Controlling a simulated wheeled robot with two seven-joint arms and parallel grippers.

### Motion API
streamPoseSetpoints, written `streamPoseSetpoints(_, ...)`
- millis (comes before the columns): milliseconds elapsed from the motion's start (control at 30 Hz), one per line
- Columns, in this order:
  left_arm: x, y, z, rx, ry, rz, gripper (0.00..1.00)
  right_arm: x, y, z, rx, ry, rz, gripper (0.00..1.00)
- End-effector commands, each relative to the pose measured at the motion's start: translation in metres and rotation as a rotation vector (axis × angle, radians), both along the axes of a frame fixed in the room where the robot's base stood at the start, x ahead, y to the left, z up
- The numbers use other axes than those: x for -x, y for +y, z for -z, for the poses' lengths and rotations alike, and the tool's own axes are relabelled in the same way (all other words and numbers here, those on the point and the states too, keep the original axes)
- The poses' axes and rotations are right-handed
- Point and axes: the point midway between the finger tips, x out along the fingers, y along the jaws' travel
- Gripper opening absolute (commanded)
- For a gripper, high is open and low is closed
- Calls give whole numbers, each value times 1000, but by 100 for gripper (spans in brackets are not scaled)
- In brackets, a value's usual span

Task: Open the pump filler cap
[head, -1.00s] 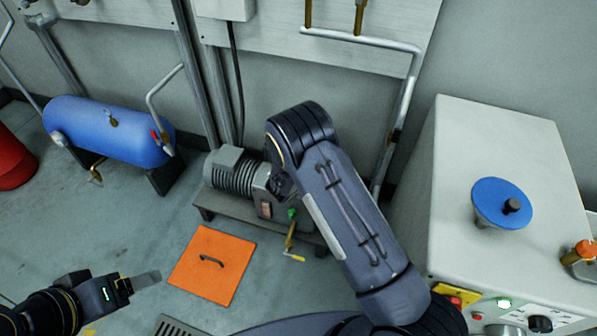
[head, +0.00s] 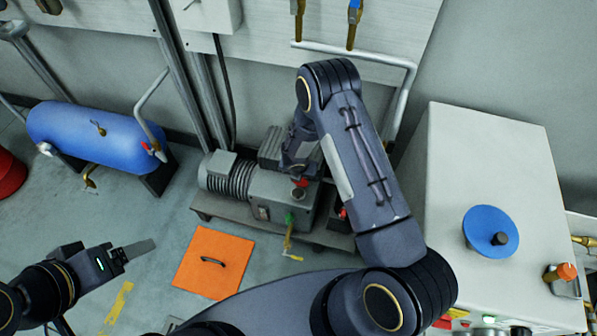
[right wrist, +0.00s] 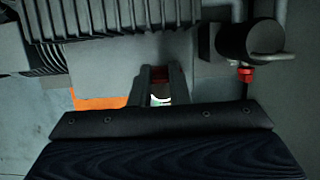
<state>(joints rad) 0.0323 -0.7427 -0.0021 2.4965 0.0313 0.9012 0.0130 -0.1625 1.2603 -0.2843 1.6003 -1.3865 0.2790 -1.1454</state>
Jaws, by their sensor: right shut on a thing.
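The grey pump (head: 270,192) stands on a low bench by the wall, its ribbed motor to the left. My right gripper (head: 301,177) reaches down over the pump's top. It is shut on a small red cap (head: 301,183), which also shows between the fingers in the right wrist view (right wrist: 160,77). A dark round spot shows on the pump just below the cap in the head view; I cannot tell whether the cap is seated or clear of the pump. My left gripper (head: 133,250) is over the floor at lower left, edge-on and away from the pump.
An orange floor plate (head: 213,262) with a handle lies in front of the pump. A blue tank (head: 88,143) stands at left. A pale cabinet (head: 480,180) with a blue disc (head: 490,231) stands at right. A green-topped brass valve (head: 289,228) sticks out of the pump's front.

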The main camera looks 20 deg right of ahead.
Motion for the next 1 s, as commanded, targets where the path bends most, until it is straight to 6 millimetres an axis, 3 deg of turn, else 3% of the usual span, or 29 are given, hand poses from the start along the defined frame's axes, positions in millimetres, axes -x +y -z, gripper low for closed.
streamPoseSetpoints(300,0,0,-2,0,0,0,75,-15,-11,0,9,-11,4,0)
streamPoseSetpoints(933,0,0,-2,0,0,0,75,-18,-13,1,9,-11,4,0)
streamPoseSetpoints(967,0,0,-2,0,0,0,75,-18,-13,1,9,-12,4,19)
streamPoseSetpoints(1000,0,0,-2,0,0,0,75,-18,-13,1,9,-11,3,24)
